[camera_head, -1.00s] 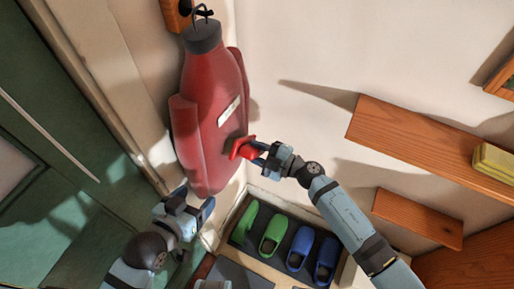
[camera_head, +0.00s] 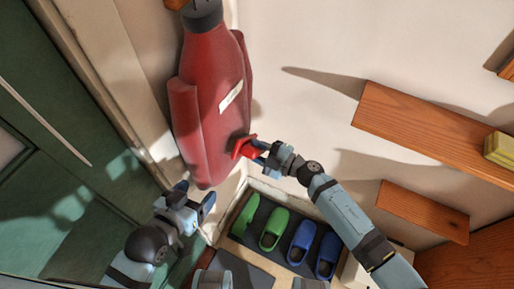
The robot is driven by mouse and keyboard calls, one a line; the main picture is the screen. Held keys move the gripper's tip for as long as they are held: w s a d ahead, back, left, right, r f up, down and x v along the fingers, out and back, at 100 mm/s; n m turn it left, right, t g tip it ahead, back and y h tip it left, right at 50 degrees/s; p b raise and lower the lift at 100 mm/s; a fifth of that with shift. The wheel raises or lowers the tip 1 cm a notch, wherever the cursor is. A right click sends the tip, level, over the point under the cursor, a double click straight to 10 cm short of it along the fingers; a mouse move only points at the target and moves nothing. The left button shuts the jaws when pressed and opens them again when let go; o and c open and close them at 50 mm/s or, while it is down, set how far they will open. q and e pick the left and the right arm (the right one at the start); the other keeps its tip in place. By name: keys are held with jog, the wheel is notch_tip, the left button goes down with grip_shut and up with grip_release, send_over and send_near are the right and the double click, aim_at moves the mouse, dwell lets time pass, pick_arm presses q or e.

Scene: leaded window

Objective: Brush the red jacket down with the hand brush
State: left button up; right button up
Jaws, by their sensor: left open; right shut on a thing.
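The red jacket (camera_head: 202,110) hangs against the wall near the corner, with a dark collar and a pale strip on its front. My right gripper (camera_head: 262,150) is shut on the red hand brush (camera_head: 244,147). The brush is at the lower right side of the jacket and appears to touch it; its bristle side is hard to make out. My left gripper (camera_head: 194,197) is open and empty, just below the jacket's lower hem.
Green slippers (camera_head: 273,230) and blue slippers (camera_head: 302,243) stand on a dark mat below. Wooden shelves (camera_head: 420,130) jut from the right wall, the upper one with a yellow box (camera_head: 501,150). A green door (camera_head: 60,190) fills the left.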

aim_at(244, 140)
jog(key=shift+f+b, duration=0.65)
jog(key=shift+f, duration=0.65)
notch_tip(244, 140, up, 8)
jog(key=p, duration=0.9)
jog(key=shift+r, duration=0.15)
jog(key=shift+f+b, duration=3.05)
jog(key=shift+f, duration=1.1)
jog(key=r+p, duration=0.2)
jog(key=p, duration=0.1)
jog(key=s+r+p, duration=0.1)
jog(key=r+p, duration=0.1)
jog(key=r, duration=0.1)
jog(key=a+r+p, duration=0.1)
jog(key=r+p, duration=0.2)
jog(key=shift+s+r+p, duration=0.15)
jog(key=shift+s+p, duration=0.15)
jog(key=shift+p, duration=0.05)
jog(key=shift+f+b, duration=3.25)
jog(key=shift+f, duration=0.9)
notch_tip(244, 140, up, 8)
jog(key=p, duration=0.7)
jog(key=shift+r+p, duration=0.15)
jog(key=shift+p, duration=0.25)
jog(key=shift+f+b, duration=3.35)
jog(key=shift+f, duration=0.8)
